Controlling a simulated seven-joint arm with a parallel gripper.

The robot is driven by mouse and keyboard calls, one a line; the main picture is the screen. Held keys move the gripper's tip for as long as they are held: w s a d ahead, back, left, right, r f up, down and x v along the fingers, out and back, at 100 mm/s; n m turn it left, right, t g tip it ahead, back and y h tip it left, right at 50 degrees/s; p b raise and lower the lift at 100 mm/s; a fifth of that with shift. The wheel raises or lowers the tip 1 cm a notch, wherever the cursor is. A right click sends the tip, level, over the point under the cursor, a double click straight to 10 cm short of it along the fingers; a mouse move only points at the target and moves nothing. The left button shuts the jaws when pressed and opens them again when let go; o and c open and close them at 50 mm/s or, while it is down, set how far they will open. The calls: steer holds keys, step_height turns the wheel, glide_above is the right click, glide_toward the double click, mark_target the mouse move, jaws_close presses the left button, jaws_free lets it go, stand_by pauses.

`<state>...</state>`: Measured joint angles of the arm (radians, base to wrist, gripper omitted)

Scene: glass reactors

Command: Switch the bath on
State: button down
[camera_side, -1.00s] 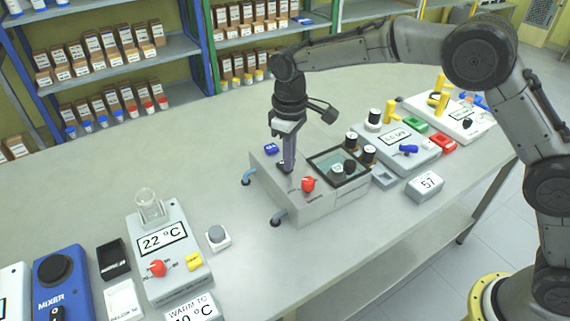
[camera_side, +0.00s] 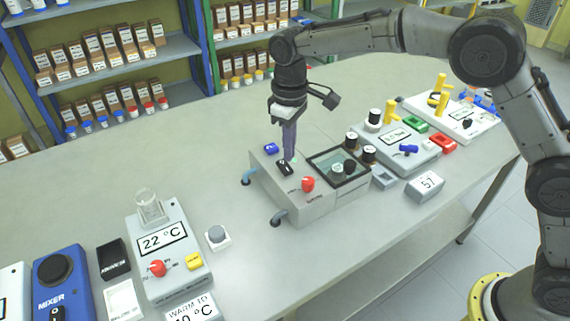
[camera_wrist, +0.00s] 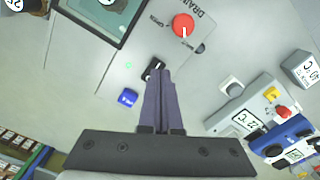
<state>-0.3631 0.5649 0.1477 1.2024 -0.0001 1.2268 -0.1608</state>
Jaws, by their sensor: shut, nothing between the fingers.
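The bath (camera_side: 322,205) is a light grey box with a glass-topped well, a red knob (camera_side: 307,184) and two hose stubs. Its small black rocker switch (camera_side: 285,168) is on the top left; it also shows in the wrist view (camera_wrist: 150,70), partly hidden by my fingertips. A small green light (camera_wrist: 129,65) glows beside the switch. My gripper (camera_side: 288,158) is shut and empty, pointing down just above the switch. In the wrist view its purple fingers (camera_wrist: 160,75) are together; I cannot tell whether they touch the switch.
A blue block (camera_side: 271,148) sits on the bath near the switch. Vials (camera_side: 349,167) stand at the well. A heater reading 22 °C (camera_side: 165,245) is at left; a grey device (camera_side: 400,148) is at right.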

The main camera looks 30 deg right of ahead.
step_height(320, 180, up, 3)
steer(key=shift+r, duration=0.2)
stand_by(0.5)
step_height(320, 180, up, 6)
steer(key=t, duration=0.1)
glide_above(289, 171)
steer(key=d, duration=0.3)
steer(key=s+d+r+m+t, duration=0.2)
steer(key=s+d+r, duration=0.5)
steer(key=r, duration=0.1)
steer(key=s+d+r+m+t, duration=0.1)
steer(key=s+d, duration=0.2)
steer(key=s, duration=0.4)
steer(key=s+d+r+m+t, duration=0.1)
steer(key=s+d+r, duration=0.15)
steer(key=s, duration=0.35)
steer(key=s+d+f+m, duration=0.2)
steer(key=s+d+f, duration=0.1)
steer(key=s+f, duration=0.9)
steer(key=shift+s+f+t, duration=0.15)
steer(key=shift+s+t, duration=0.15)
steer(key=shift+s, duration=0.05)
